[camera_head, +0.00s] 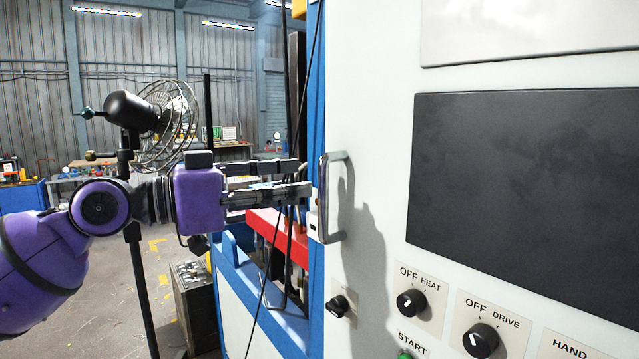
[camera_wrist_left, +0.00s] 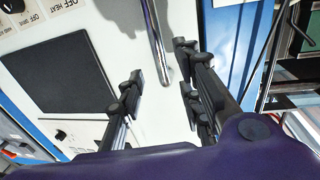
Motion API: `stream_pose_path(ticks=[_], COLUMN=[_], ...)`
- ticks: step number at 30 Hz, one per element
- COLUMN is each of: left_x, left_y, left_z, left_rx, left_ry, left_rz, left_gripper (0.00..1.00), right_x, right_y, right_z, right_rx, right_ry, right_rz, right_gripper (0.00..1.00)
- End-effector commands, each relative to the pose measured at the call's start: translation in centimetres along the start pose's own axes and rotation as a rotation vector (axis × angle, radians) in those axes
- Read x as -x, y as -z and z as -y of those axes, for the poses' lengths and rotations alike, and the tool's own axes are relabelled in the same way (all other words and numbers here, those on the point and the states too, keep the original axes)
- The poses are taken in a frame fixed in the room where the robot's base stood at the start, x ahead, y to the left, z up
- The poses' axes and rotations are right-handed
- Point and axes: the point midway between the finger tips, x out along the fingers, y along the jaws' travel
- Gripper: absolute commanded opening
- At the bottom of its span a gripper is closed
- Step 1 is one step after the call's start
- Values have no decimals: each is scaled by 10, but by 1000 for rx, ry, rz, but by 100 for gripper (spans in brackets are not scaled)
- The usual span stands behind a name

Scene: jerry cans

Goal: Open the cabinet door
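The cabinet door (camera_head: 375,75) is the white panel filling the right of the head view; it looks closed against the blue frame (camera_head: 317,100). Its metal handle (camera_head: 324,205) is a vertical bar near the left edge. My left gripper (camera_head: 307,180) points at the handle from the left, its fingertips close to the bar. In the left wrist view the gripper (camera_wrist_left: 160,62) is open, with the handle (camera_wrist_left: 156,40) showing in the gap between its fingers. Whether a finger touches the bar I cannot tell. My right gripper is not in view.
The door carries a dark screen (camera_head: 520,190), knobs (camera_head: 411,302) and a small lock knob (camera_head: 338,306) below the handle. A stand fan (camera_head: 165,120) is behind my left arm. A dark metal box (camera_head: 193,300) stands on the floor beside the machine.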

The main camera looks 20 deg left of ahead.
Motion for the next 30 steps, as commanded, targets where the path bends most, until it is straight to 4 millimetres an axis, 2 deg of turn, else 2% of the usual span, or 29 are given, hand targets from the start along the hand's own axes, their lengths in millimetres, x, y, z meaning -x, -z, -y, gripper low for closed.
stream_pose_path(ticks=[6,12,18,26,30], left_x=[-30,-52,-62,-63,-63], left_y=[2,3,1,0,0], left_z=[0,0,0,1,1], left_rx=[-4,-2,-2,-1,-1], left_ry=[1,3,3,4,4], left_rz=[-1,-4,-2,0,0], left_gripper=[33,33,33,33,17], right_x=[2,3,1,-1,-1], right_y=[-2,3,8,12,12], right_z=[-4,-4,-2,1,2], right_rx=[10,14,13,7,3], right_ry=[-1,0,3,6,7], right_rz=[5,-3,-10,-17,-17], right_gripper=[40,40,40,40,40])
